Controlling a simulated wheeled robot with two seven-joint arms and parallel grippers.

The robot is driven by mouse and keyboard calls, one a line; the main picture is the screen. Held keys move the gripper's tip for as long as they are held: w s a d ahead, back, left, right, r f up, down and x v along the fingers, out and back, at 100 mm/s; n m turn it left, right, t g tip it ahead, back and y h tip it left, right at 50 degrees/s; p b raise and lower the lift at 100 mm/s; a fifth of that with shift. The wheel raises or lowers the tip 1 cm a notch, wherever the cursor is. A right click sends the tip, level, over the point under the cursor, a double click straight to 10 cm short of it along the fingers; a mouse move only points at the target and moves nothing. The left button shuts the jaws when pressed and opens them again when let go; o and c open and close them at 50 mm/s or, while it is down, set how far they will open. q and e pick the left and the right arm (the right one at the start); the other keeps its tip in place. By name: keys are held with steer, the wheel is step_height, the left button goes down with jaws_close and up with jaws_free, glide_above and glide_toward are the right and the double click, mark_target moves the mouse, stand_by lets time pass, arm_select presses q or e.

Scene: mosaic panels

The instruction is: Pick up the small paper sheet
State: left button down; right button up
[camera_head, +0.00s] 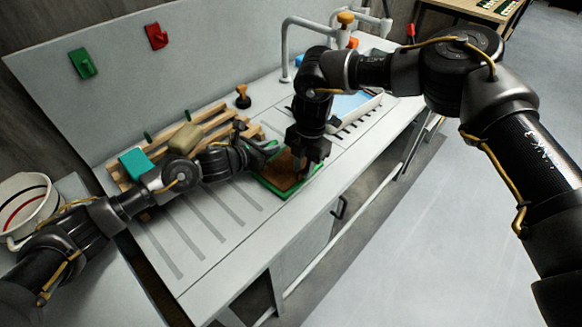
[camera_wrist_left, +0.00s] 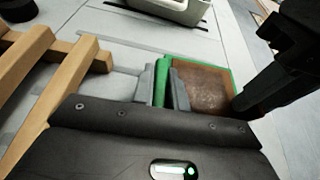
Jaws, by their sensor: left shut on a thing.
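A small green-rimmed panel (camera_head: 264,185) with a brown face lies on the bench; the left wrist view shows its brown face (camera_wrist_left: 203,88). My left gripper (camera_head: 268,148) reaches in from the left at the panel's far-left side. In the left wrist view its fingers (camera_wrist_left: 165,92) are closed around a green strip (camera_wrist_left: 162,72) along the panel's left edge. I cannot tell whether this strip is part of the panel. My right gripper (camera_head: 310,168) points down at the panel's right side; its finger gap is unclear. I cannot make out a separate paper sheet.
A wooden rack (camera_head: 212,122) with a teal block (camera_head: 133,163) and a tan block (camera_head: 185,138) stands behind my left arm. A white tray (camera_head: 362,112) with blue in it sits to the right. The slotted near-left bench top (camera_head: 215,245) is free.

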jaws_close()
steer(key=shift+r, duration=0.15)
steer(key=shift+r, duration=0.25)
steer(key=s+a, duration=0.2)
steer(key=s, duration=1.6)
step_height(320, 180, up, 9)
steer(key=shift+d, duration=0.25)
steer(key=shift+f, duration=0.1)
arm_select(q)
steer(key=c, duration=1.3)
jaws_free()
